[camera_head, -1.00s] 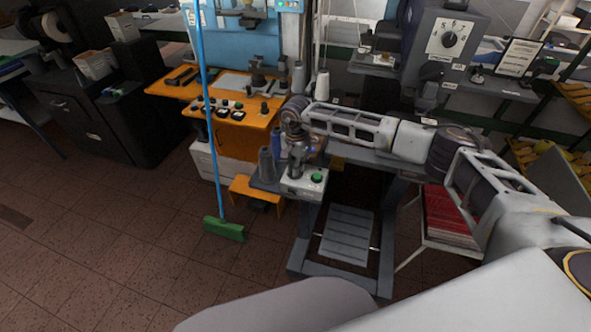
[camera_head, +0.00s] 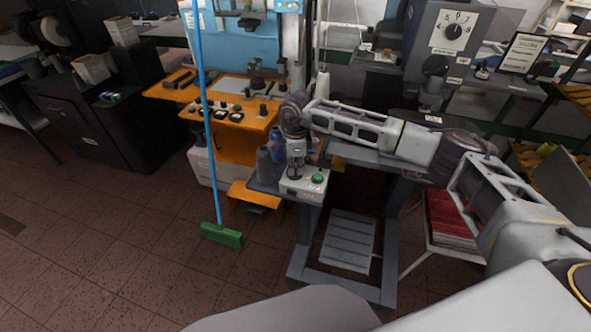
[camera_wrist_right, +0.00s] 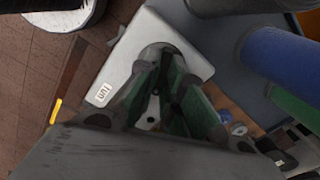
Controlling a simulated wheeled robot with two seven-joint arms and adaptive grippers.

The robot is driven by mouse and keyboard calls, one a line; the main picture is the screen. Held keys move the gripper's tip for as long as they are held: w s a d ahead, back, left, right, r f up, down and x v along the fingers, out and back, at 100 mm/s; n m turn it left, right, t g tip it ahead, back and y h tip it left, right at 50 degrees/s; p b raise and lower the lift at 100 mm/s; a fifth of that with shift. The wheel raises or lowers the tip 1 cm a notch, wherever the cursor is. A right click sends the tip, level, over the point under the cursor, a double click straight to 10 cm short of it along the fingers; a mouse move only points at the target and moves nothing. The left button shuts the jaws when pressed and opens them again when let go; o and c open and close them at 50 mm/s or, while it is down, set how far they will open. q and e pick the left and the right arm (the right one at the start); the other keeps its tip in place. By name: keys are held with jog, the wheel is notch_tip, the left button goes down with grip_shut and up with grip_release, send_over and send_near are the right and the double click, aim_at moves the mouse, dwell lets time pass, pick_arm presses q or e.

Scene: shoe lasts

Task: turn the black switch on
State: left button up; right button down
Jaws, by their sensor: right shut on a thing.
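A small white-grey switch box (camera_head: 303,187) sits at the left front corner of a grey machine stand, with a green button (camera_head: 318,178) on its right part. My right gripper (camera_head: 295,173) points down onto the left part of its top. In the right wrist view the box (camera_wrist_right: 125,62) has a small label. There the right gripper's fingers (camera_wrist_right: 163,60) close together over a dark grey round part (camera_wrist_right: 152,48), which seems to be the black switch. The fingers are shut on it and hide most of it, so its setting cannot be read. My left gripper is not in view.
Thread spools (camera_head: 268,160) stand close to the left of my right gripper. A blue-handled green broom (camera_head: 222,236) and an orange workbench (camera_head: 235,118) are at left. A machine with a numbered dial (camera_head: 453,32) stands behind. Floor at front left is clear.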

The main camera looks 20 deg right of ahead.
jog(key=shift+m, duration=0.8)
jog(key=shift+m+b, duration=0.5)
jog(key=shift+m, duration=0.7)
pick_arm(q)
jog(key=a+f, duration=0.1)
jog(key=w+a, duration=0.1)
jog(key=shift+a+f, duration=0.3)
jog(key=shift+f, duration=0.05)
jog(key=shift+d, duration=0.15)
pick_arm(e)
jog(key=shift+r+m, duration=0.1)
jog(key=shift+m, duration=0.3)
jog(key=c, duration=1.5)
grip_release()
jog(key=shift+b, duration=0.3)
jog(key=shift+c, duration=0.2)
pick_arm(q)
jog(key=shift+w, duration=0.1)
pick_arm(e)
jog(key=shift+r, duration=0.1)
